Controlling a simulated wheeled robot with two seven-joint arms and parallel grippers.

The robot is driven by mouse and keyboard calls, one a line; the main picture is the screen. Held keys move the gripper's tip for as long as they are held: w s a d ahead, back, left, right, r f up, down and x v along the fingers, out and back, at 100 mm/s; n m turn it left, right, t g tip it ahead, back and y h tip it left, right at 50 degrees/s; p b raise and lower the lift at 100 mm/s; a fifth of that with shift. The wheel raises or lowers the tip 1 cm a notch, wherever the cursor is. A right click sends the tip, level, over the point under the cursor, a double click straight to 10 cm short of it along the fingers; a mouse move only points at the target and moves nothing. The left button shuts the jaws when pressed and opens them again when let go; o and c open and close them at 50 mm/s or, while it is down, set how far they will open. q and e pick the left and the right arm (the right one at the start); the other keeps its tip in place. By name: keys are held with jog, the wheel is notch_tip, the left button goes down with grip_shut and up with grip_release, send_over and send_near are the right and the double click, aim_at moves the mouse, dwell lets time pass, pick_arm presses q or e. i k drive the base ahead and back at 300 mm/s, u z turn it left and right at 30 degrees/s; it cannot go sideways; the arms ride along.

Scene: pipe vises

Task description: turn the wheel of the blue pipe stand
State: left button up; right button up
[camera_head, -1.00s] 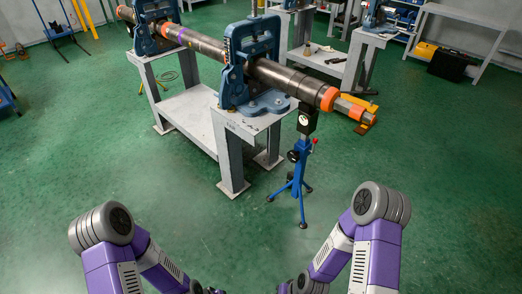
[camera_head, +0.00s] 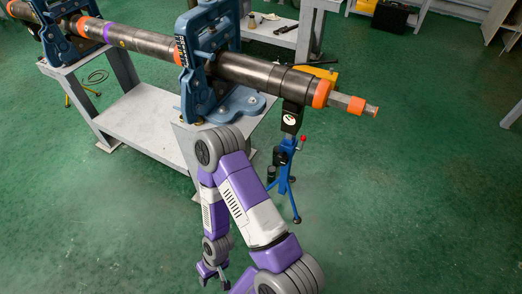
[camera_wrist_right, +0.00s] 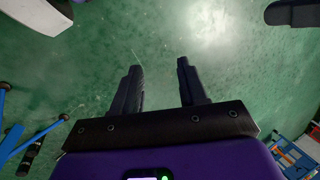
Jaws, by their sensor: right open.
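The blue pipe stand (camera_head: 285,168) stands on the green floor under the right end of the long dark pipe (camera_head: 255,73). Black round knobs (camera_head: 271,173) and a small red-tipped lever (camera_head: 302,139) show on its post; I cannot tell which is the wheel. My left gripper is out of view.
A blue vise (camera_head: 205,60) on a grey table (camera_head: 155,130) clamps the pipe; another vise (camera_head: 68,38) holds it farther left. The pipe's orange-ringed end (camera_head: 356,104) juts right. Blue bars (camera_wrist_right: 25,140) show at the right wrist view's left edge. Floor is clear right of the stand.

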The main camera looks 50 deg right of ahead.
aim_at(281, 159)
jog(key=z, duration=0.7)
jog(key=i, duration=0.95)
jog(key=z, duration=0.9)
